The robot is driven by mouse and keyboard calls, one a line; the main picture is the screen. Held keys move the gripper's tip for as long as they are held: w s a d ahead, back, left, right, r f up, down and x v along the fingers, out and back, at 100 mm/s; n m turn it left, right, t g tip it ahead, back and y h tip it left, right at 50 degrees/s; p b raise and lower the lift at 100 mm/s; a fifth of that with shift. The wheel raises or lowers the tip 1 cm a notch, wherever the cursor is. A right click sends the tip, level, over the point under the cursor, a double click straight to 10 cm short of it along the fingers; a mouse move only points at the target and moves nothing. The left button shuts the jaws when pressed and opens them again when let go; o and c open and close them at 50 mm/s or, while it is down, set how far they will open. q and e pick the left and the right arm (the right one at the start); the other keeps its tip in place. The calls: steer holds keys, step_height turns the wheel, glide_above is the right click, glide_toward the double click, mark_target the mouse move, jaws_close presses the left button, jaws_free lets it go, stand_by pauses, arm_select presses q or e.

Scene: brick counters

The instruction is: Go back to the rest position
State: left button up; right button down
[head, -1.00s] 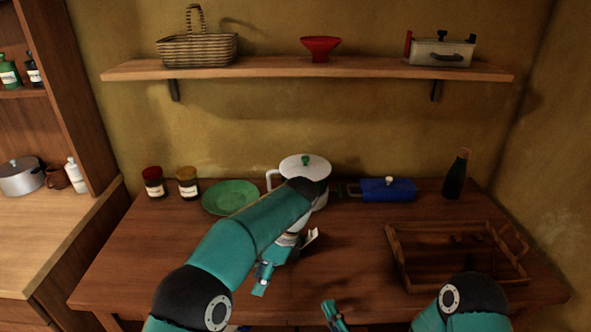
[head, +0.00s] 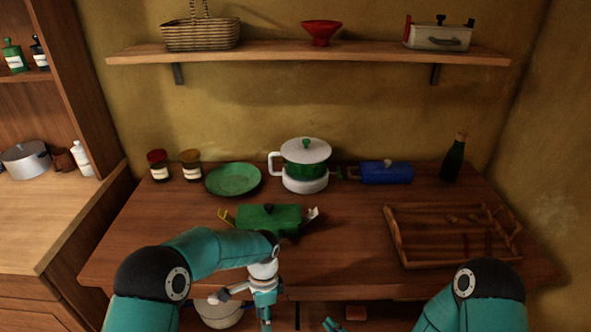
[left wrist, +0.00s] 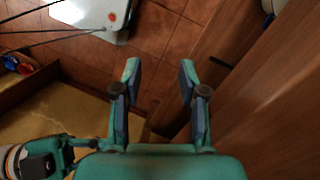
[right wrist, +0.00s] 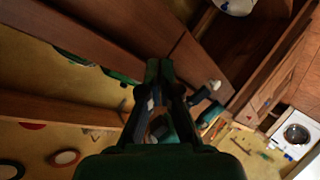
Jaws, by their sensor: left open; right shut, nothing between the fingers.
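My left arm comes in from the left in the head view and bends over the counter's front part. Its gripper (head: 264,308) hangs down at the counter's front edge, in front of a green lidded dish (head: 268,219). In the left wrist view this gripper (left wrist: 158,80) has its two fingers wide apart with nothing between them, above the tiled floor. My right gripper shows only as a teal tip (head: 332,325) at the bottom edge of the head view. In the right wrist view it (right wrist: 158,72) is shut and empty, beside the wooden counter.
On the counter (head: 340,265) stand a white and green pot (head: 305,165), a green plate (head: 232,179), two jars, a blue lidded dish (head: 387,172), a dark bottle (head: 454,160) and a wooden tray (head: 395,238). A shelf (head: 280,53) hangs above.

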arm_select(q)
steer(key=s+a+f+n+t+h, duration=0.1)
steer(key=s+a+f+n+h, duration=0.1)
steer(key=s+f+n, duration=0.3)
steer(key=s+a+f+n+t+h, duration=0.2)
steer(key=s+f+n, duration=0.3)
steer(key=s+n, duration=0.6)
steer(key=s, duration=0.5)
steer(key=shift+a, duration=0.2)
arm_select(e)
steer(key=s+d+f+m+g, duration=0.1)
steer(key=s+f+m+g, duration=0.3)
steer(key=s+m, duration=0.3)
steer(key=s+d+f+m+g+h, duration=0.1)
steer(key=s+f+m+g, duration=0.4)
steer(key=s, duration=0.6)
steer(key=d+m+g, duration=0.1)
steer(key=m+g, duration=0.1)
steer(key=m, duration=0.1)
steer(key=shift+s+f+g, duration=0.2)
steer(key=shift+f+g, duration=0.1)
